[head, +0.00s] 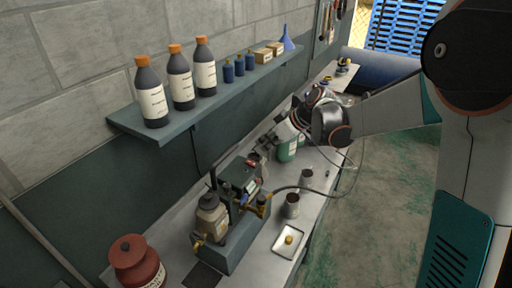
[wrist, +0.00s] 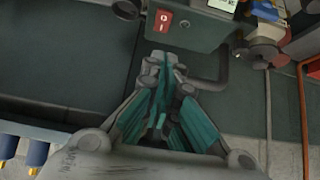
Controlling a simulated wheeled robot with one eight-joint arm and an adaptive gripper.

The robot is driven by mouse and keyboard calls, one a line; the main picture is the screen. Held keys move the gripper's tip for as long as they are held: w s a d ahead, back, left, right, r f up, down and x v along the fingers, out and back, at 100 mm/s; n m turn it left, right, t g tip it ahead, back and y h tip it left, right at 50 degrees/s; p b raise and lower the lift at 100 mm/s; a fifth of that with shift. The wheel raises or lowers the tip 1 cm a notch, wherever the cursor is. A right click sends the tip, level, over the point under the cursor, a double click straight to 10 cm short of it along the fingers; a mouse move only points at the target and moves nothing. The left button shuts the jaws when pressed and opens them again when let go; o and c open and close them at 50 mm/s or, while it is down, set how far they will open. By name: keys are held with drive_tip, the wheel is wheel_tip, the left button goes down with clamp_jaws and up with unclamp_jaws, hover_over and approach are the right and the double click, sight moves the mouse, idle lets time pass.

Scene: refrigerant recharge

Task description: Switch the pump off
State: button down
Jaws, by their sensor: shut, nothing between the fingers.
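The pump (head: 238,173) is a dark green-grey box on the bench. It also shows at the top of the wrist view (wrist: 196,38). Its red switch (wrist: 162,20), with white marks, is on the face toward my gripper. I cannot tell the switch's position. My gripper (wrist: 164,62) is shut and empty, with its fingertips just below the switch in the wrist view; a small gap seems to show between them. In the head view my gripper (head: 264,148) is beside the pump's far end, partly hidden by the arm.
A shelf (head: 170,125) with dark bottles (head: 152,95) and blue cans hangs above the bench. A green container (head: 287,150) stands near my wrist. A hose (head: 318,190) curves over the bench. Metal cans (head: 292,205), a white tray (head: 290,254) and a red-brown jar (head: 137,262) are nearer.

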drive_tip(key=shift+s+d+r, duration=0.4)
drive_tip(key=shift+d+r, duration=0.15)
drive_tip(key=shift+d, duration=0.15)
drive_tip(key=shift+s+d+r, duration=0.35)
drive_tip(key=shift+d+r, duration=0.15)
drive_tip(key=shift+d, duration=0.15)
